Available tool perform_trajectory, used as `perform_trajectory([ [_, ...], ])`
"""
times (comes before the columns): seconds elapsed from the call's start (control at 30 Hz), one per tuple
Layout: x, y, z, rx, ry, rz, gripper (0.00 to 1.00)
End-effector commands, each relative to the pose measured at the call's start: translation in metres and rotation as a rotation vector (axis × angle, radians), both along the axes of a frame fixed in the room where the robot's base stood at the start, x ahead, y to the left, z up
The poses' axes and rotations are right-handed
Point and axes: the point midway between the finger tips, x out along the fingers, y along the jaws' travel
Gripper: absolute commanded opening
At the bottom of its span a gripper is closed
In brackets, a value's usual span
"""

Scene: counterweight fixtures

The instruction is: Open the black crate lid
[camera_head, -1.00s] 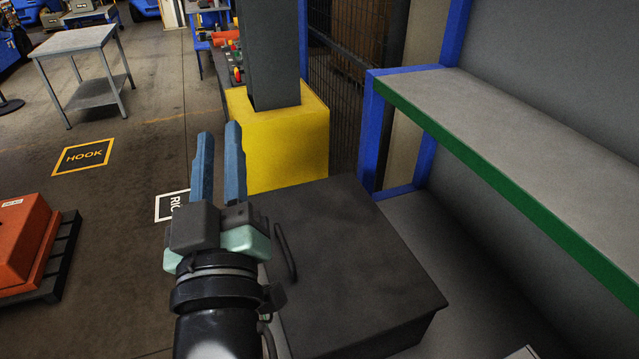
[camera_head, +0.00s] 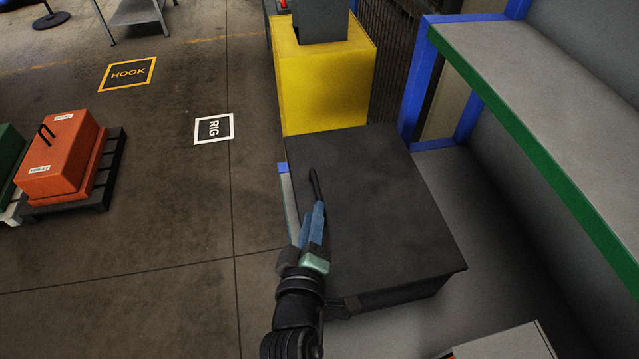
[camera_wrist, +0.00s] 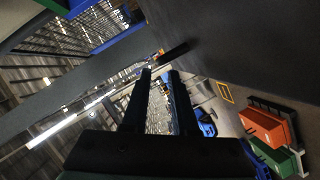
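The black crate lid (camera_head: 390,200) lies flat and closed on the crate, right of centre in the head view. A dark bar handle (camera_head: 313,184) stands by its left edge. My gripper (camera_head: 318,212) is at the lid's left side, its blue fingers pointing at the handle's near end. In the wrist view the lid (camera_wrist: 245,45) fills the upper right, and the handle (camera_wrist: 174,52) shows just beyond the fingertips (camera_wrist: 160,72). The fingers are apart with a gap between them and nothing visibly held. Whether a fingertip touches the handle I cannot tell.
A yellow block (camera_head: 325,85) with a dark post stands behind the crate. A green-edged shelf (camera_head: 560,150) overhangs on the right. An orange box (camera_head: 62,158) sits on a dark pallet at left. The floor between, with the RIG mark (camera_head: 214,128), is clear.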

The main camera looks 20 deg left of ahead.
Motion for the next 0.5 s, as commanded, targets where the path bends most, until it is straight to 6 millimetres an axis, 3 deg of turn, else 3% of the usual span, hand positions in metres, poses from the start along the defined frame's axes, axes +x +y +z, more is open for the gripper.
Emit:
perform_trajectory([
  [0.2,0.033,0.010,-0.004,0.002,0.000,-0.001,0.27],
  [0.5,0.064,0.018,-0.012,0.002,0.000,-0.001,0.27],
])
